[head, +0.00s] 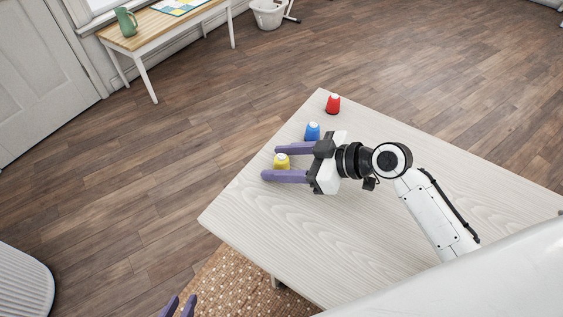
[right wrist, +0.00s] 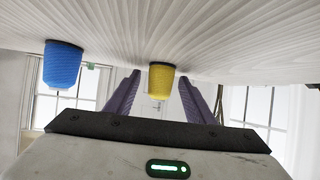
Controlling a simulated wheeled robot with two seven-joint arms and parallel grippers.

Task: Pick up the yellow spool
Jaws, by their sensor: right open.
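The yellow spool (head: 281,161) stands on the pale wooden table near its left edge. My right gripper (head: 270,163) is open, with its purple fingers on either side of the yellow spool. In the right wrist view the yellow spool (right wrist: 161,81) shows between the two fingers (right wrist: 158,97), with a gap visible on each side. My left gripper (head: 179,307) shows only as purple fingertips at the bottom edge of the head view, apart from each other and with nothing seen between them.
A blue spool (head: 312,131) stands just beyond my right gripper's far finger; it also shows in the right wrist view (right wrist: 62,65). A red spool (head: 333,103) stands near the table's (head: 290,243) far corner. The table's front part is clear.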

